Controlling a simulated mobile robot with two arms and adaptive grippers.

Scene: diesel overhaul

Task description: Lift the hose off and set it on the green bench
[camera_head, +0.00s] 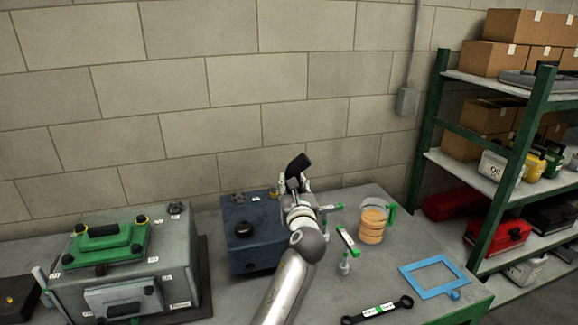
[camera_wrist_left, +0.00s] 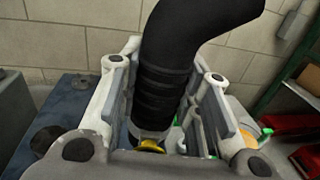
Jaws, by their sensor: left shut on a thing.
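The hose (camera_head: 298,166) is a short black bent tube, upright with its top leaning to the right in the wrist view. My left gripper (camera_head: 295,184) is shut around it; in the left wrist view the fingers stand on both sides of the ribbed hose (camera_wrist_left: 165,85). A yellow part (camera_wrist_left: 151,145) shows at the hose's lower end. The hose appears near the back right of the dark blue block (camera_head: 245,262); my gripper hides whether it touches anything below. The bench (camera_head: 385,255) has a grey top and a green frame. My right gripper is not in view.
A grey engine block with a green cover (camera_head: 105,243) stands at left. Shelves (camera_head: 482,172) stand beyond the right end.

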